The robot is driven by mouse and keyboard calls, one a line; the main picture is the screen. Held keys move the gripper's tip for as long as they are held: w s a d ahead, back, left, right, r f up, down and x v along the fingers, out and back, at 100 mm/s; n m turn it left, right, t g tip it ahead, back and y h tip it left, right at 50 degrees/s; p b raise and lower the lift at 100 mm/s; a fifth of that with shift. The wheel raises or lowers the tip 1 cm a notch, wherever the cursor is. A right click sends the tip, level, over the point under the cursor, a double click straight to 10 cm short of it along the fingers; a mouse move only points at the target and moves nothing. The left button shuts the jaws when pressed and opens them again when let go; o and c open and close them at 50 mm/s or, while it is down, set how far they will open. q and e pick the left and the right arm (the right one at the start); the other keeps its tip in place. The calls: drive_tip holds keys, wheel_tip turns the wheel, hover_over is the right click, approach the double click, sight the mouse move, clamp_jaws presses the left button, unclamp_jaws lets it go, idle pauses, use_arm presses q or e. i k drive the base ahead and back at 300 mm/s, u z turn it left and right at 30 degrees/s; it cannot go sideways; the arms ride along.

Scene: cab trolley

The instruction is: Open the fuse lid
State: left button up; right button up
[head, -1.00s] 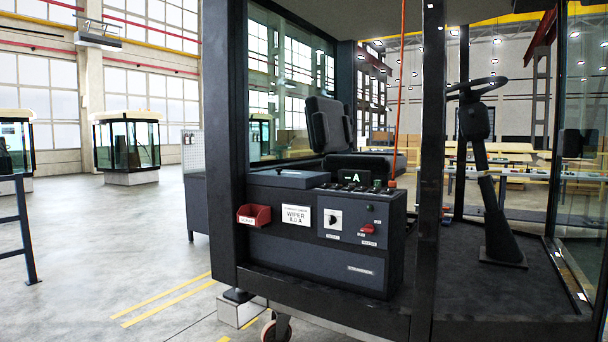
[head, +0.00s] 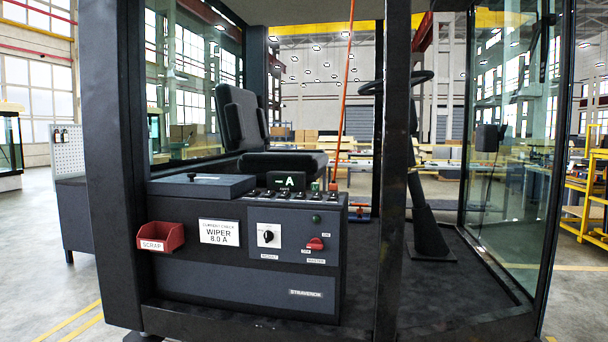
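The fuse lid is most likely the flat blue-grey lid (head: 202,187) with a small dark knob (head: 192,176) on the left top of the dark console (head: 190,275). It lies flat and looks closed. What is under it is hidden. The console's front carries a white card reading "WIPER 8.0 A" (head: 219,232), a black rotary switch (head: 268,236) and a red master switch (head: 315,243). A row of small black parts and a green-lit display marked "A" (head: 287,181) sit on top at the right. Neither of my grippers shows in the head view.
A red scrap bin (head: 161,236) hangs on the console's front left. Thick dark cab posts stand at the left (head: 112,160) and right of centre (head: 395,170). A seat (head: 240,120) is behind the console. An orange cord (head: 344,95) hangs down near its right end.

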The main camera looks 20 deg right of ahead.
sight(191, 184)
drive_tip(key=u, duration=0.15)
drive_tip(key=i, duration=0.7)
drive_tip(key=u, duration=1)
drive_tip(key=i, duration=0.9)
drive_tip(key=u, duration=0.05)
